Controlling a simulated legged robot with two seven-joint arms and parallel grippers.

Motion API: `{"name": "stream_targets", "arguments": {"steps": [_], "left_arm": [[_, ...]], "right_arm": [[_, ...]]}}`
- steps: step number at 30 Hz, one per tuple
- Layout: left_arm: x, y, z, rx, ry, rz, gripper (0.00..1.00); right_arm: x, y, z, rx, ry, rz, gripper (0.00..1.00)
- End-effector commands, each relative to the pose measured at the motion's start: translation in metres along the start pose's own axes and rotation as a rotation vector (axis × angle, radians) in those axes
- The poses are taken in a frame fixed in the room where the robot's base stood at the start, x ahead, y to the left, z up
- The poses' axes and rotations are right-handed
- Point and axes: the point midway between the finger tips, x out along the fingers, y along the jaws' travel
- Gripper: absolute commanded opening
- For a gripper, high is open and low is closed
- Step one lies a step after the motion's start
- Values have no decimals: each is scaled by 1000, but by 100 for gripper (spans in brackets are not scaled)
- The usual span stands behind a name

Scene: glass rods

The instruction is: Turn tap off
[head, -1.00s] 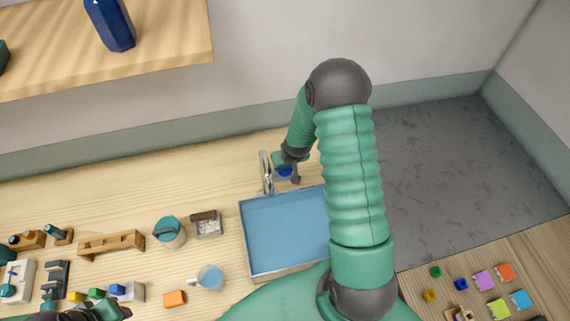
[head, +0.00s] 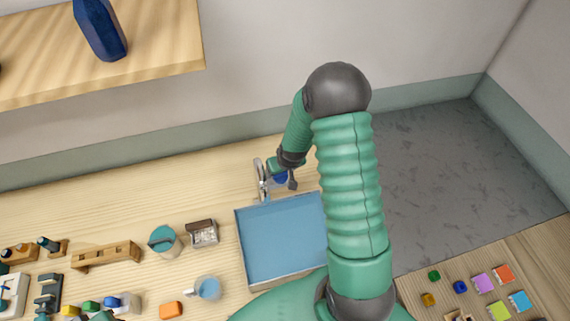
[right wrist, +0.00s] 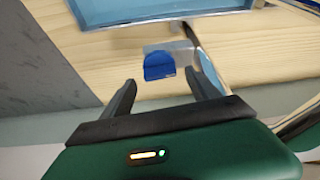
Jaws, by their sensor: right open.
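The silver tap (head: 262,181) stands at the back edge of the blue sink (head: 282,237). Its blue handle (head: 281,178) sits just right of the curved spout, and it also shows in the right wrist view (right wrist: 158,66). My right gripper (right wrist: 163,88) is open, with the blue handle ahead of the gap between its fingers. The right finger overlaps the metal spout (right wrist: 208,68) in that view; I cannot tell whether they touch. The sink rim is at the top there.
A teal-lidded pot (head: 163,240), a small box (head: 202,233), a cup (head: 207,288) and an orange block (head: 171,310) stand left of the sink. A wooden rack (head: 106,256) is farther left. A shelf with a blue bottle (head: 100,28) overhangs at upper left.

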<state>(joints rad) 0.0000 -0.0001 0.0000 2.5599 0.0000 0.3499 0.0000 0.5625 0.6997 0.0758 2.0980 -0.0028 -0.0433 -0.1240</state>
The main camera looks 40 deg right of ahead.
Motion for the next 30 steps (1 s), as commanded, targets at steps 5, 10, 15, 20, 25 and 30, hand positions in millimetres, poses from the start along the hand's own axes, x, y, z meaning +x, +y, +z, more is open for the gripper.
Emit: {"name": "stream_targets", "arguments": {"steps": [5,10,15,20,25,30], "left_arm": [[14,0,3,0,0,0,36],[21,0,5,0,0,0,36],[25,0,6,0,0,0,36],[26,0,6,0,0,0,36],[25,0,6,0,0,0,36],[26,0,6,0,0,0,36]], "right_arm": [[-44,1,0,1,8,2,70],[-92,2,0,1,7,3,70],[-131,1,-1,1,4,2,70],[-146,1,0,1,-1,0,70],[-148,1,0,0,-4,-1,70],[-146,0,-3,0,-12,-5,70]]}}
